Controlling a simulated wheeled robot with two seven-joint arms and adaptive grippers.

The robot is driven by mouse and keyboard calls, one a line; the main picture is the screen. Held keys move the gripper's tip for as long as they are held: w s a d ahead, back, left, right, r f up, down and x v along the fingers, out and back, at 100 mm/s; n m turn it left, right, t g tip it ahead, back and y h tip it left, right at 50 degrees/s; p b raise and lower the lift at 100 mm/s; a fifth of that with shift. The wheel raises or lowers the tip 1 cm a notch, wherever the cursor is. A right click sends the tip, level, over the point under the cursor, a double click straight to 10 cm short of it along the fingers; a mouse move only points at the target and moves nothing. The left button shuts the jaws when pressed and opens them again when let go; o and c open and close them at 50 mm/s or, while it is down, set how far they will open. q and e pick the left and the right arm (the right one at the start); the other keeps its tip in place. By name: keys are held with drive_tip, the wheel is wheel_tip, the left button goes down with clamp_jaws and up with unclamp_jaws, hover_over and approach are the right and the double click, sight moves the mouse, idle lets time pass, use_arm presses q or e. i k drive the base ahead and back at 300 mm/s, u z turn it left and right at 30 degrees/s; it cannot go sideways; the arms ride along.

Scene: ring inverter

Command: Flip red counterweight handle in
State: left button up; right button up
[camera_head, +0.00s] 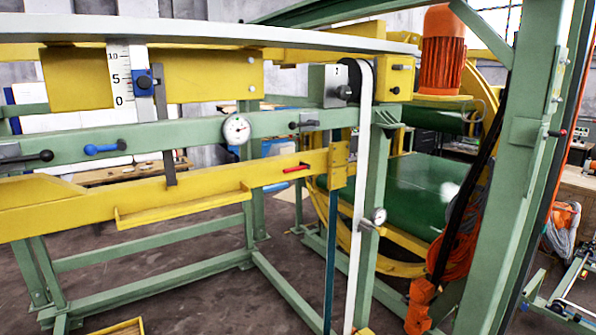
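A small red handle (296,168) sits on the front face of the yellow beam (218,182), left of the beam's right end. Its red bar slopes slightly up to the right, with a dark end at the right. It stands out from the beam's face; how far is too small to tell. Neither of my grippers shows in this view, so nothing of mine is seen touching the handle.
A blue handle (105,148) and a black-knobbed lever (30,158) sit on the green rail. A dial gauge (236,129) is above the beam. A white vertical strip (359,215) and a green post (515,170) stand to the right. Open floor shows below.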

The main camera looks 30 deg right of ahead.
sight(303, 165)
drive_tip(key=z, duration=0.6)
drive_tip(key=i, duration=0.85)
drive_tip(key=z, duration=0.05)
